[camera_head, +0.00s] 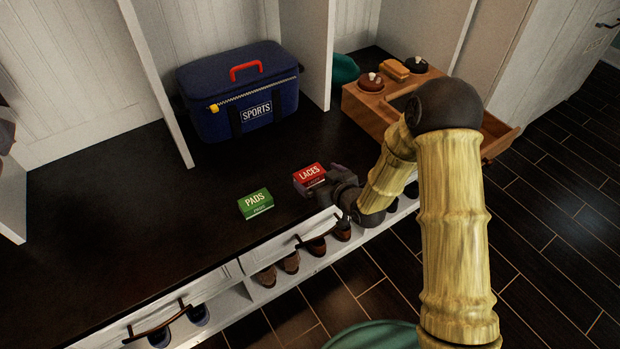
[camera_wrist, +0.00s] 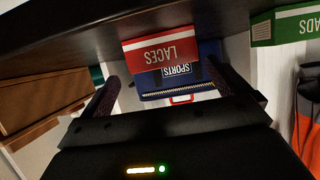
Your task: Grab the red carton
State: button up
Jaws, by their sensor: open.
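The red carton (camera_head: 309,174), labelled LACES, lies on the dark bench top (camera_head: 130,215) near its front edge. In the head view my gripper (camera_head: 335,186) is at the carton's right side, and its dark fingers partly hide the carton's right end. In the wrist view the red carton (camera_wrist: 161,48) appears upside down, ahead of and between the two spread fingers of my gripper (camera_wrist: 160,88). The gripper is open. I cannot tell whether a finger touches the carton.
A green carton (camera_head: 256,203) labelled PADS lies left of the red one. A blue SPORTS bag (camera_head: 240,90) stands behind. A wooden box (camera_head: 372,105) with brushes and tins is at the right. Several shoes (camera_head: 291,262) sit below the bench. Bench top at left is clear.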

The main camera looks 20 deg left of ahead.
aim_at(311, 174)
jog(key=b+x, duration=0.2)
jog(key=x, duration=0.3)
jog(key=shift+s+a, duration=0.15)
jog(key=shift+a, duration=0.05)
dwell(0.5)
jog(key=c, duration=1)
